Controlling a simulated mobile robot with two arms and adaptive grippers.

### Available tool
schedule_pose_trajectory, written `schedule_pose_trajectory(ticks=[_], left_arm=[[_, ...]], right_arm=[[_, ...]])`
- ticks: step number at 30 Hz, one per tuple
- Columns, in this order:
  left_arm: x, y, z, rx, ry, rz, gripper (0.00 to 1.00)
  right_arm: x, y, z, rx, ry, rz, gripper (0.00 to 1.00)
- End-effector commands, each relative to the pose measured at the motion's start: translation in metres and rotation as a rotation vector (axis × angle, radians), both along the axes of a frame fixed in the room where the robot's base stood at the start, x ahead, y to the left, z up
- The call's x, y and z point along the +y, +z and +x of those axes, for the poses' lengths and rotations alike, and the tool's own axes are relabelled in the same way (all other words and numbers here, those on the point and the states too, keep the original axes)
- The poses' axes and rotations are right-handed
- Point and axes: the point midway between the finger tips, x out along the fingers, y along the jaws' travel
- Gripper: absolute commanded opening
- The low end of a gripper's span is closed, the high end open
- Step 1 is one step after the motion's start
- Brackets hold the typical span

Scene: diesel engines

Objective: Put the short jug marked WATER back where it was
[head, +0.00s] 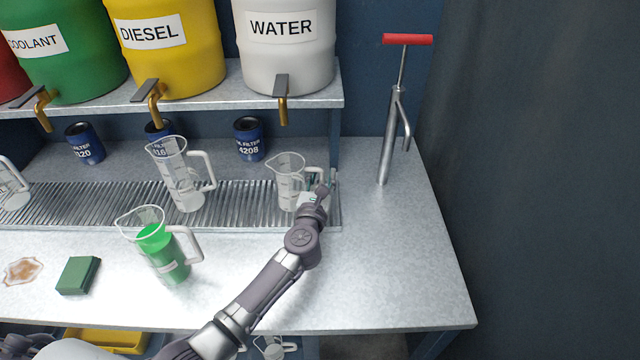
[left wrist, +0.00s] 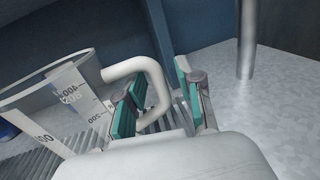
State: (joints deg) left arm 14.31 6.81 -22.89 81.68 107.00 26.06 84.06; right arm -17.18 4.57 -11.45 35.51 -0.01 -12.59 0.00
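A short clear jug (head: 287,180) stands upright on the slatted drain grate, below the WATER barrel's tap. It looks empty, and I cannot read a WATER mark on it. In the left wrist view the jug (left wrist: 60,105) is on the left, with its white handle (left wrist: 126,68) reaching toward the fingers. My left gripper (head: 318,194) is at the handle side of the jug. Its green-padded fingers (left wrist: 160,78) are apart, with the handle's outer bar between them and a gap on the right finger's side. My right gripper is not in view.
The white WATER barrel (head: 287,55) stands on the shelf above. A taller clear jug (head: 180,172) is left on the grate (head: 235,210). A jug of green liquid (head: 160,250) and green block (head: 78,275) are in front. A red-handled pump (head: 390,135) stands right.

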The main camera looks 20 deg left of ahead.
Motion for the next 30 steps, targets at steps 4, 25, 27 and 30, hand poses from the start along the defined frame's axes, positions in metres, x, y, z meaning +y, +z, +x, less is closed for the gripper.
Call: schedule_pose_trajectory(ticks=[4, 25, 27, 30], left_arm=[[-0.002, 0.001, -0.016, 0.001, -0.001, -0.003, 0.36], [-0.009, 0.003, -0.12, -0.001, 0.0, 0.0, 0.36], [-0.009, 0.003, -0.12, -0.001, 0.0, 0.0, 0.36], [-0.009, 0.003, -0.12, -0.001, 0.0, 0.0, 0.36]], right_arm=[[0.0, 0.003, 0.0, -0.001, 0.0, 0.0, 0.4], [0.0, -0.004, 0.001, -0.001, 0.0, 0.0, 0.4], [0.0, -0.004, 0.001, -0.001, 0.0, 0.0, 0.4], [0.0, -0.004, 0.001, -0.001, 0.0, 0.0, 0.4]])
